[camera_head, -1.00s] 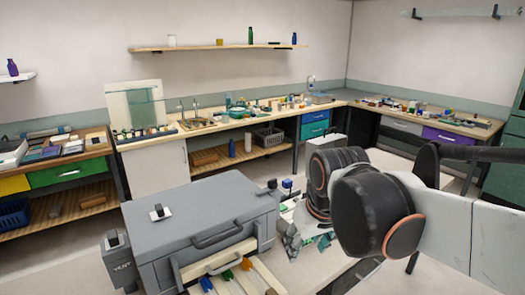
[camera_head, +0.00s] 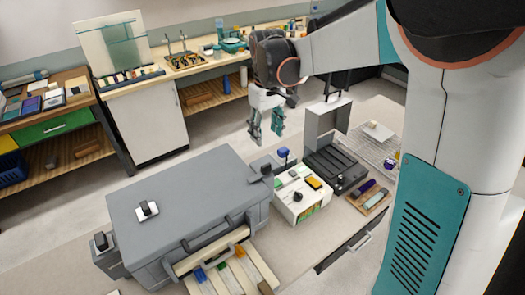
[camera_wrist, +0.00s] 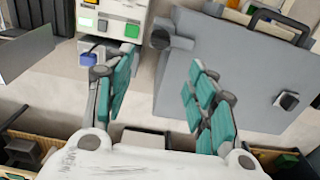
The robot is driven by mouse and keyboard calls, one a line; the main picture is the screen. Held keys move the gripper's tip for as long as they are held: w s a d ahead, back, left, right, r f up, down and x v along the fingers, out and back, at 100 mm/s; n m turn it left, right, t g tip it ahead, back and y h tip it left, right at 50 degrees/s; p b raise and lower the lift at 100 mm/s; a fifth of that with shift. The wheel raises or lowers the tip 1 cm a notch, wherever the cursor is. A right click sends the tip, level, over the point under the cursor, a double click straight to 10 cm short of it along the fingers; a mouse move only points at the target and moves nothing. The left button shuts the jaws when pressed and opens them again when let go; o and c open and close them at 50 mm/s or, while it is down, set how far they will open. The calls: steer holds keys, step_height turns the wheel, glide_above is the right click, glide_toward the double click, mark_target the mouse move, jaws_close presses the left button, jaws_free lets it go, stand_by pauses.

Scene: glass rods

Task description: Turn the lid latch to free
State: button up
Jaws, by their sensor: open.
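A large grey box (camera_head: 160,250) with a flat grey lid (camera_head: 195,185) stands in the left foreground of the head view. The lid looks shut. A black knob on a white plate (camera_head: 147,210) sits on its top; it also shows in the wrist view (camera_wrist: 287,100). A dark round fitting (camera_head: 266,171) stands at the lid's right corner and also shows in the wrist view (camera_wrist: 160,39). I cannot tell which is the latch. My gripper (camera_head: 268,125) is open and empty, above and behind the box; its teal fingers (camera_wrist: 157,95) are apart in the wrist view.
A white control unit (camera_head: 298,195) and an opened black case (camera_head: 335,165) stand right of the box. A smaller grey unit with a knob (camera_head: 103,243) adjoins its left side. A tray with coloured pieces (camera_head: 232,270) lies in front. A workbench (camera_head: 215,60) runs behind.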

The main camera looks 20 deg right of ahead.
mark_target(266, 165)
step_height(266, 165, down, 13)
steer(key=shift+r+b, duration=0.15)
steer(key=shift+b, duration=0.35)
jaws_close()
